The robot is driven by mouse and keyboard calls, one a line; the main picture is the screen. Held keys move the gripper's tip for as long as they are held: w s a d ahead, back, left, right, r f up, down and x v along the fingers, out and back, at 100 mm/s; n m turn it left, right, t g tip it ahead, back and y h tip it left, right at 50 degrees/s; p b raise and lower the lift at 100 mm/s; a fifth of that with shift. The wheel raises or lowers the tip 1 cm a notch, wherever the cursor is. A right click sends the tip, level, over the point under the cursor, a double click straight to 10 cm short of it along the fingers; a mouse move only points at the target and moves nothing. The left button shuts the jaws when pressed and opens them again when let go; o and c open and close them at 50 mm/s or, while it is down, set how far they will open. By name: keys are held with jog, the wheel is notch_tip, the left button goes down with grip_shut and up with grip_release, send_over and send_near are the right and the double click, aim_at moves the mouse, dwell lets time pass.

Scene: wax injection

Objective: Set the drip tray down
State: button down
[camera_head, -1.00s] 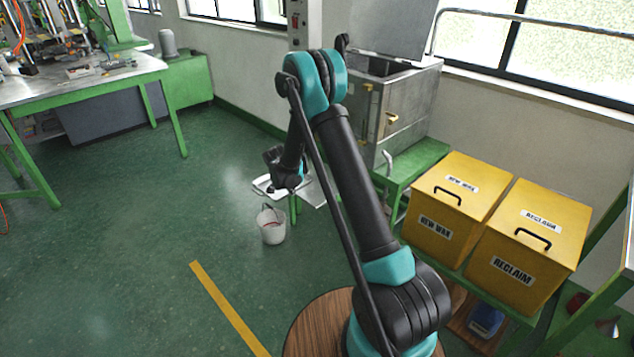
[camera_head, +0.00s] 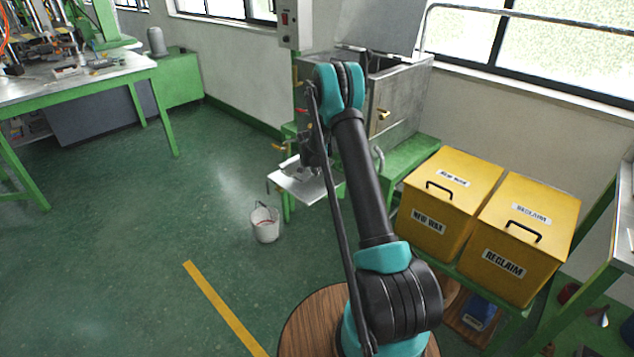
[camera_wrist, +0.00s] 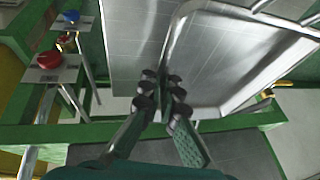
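The drip tray (camera_wrist: 245,65) is a shallow shiny metal tray with a raised, rounded rim, in the upper right of the wrist view. My gripper (camera_wrist: 163,92) has its fingertips brought together on the near left end of the tray's rim. A flat grey metal plate (camera_wrist: 125,45) lies beside and partly under the tray. In the head view the tray and plate look merged as one bright surface (camera_head: 299,186) below the metal tank (camera_head: 402,103). My arm partly hides the gripper there. I cannot tell whether the tray fully rests on the plate.
A white bucket (camera_head: 265,226) stands on the floor in front. Yellow bins marked new wax (camera_head: 437,205) and reclaim (camera_head: 514,248) stand at right. Red (camera_wrist: 49,60) and blue (camera_wrist: 71,16) knobs are left of the plate. A green frame bar (camera_wrist: 75,133) crosses below.

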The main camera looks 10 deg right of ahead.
aim_at(318, 184)
jog(key=f, duration=0.5)
jog(key=shift+w+d, duration=0.1)
jog(key=shift+d, duration=0.2)
jog(key=shift+w+d+f, duration=0.1)
jog(key=shift+d+f, duration=0.05)
jog(key=c, duration=2)
grip_release()
jog(key=shift+f, duration=0.1)
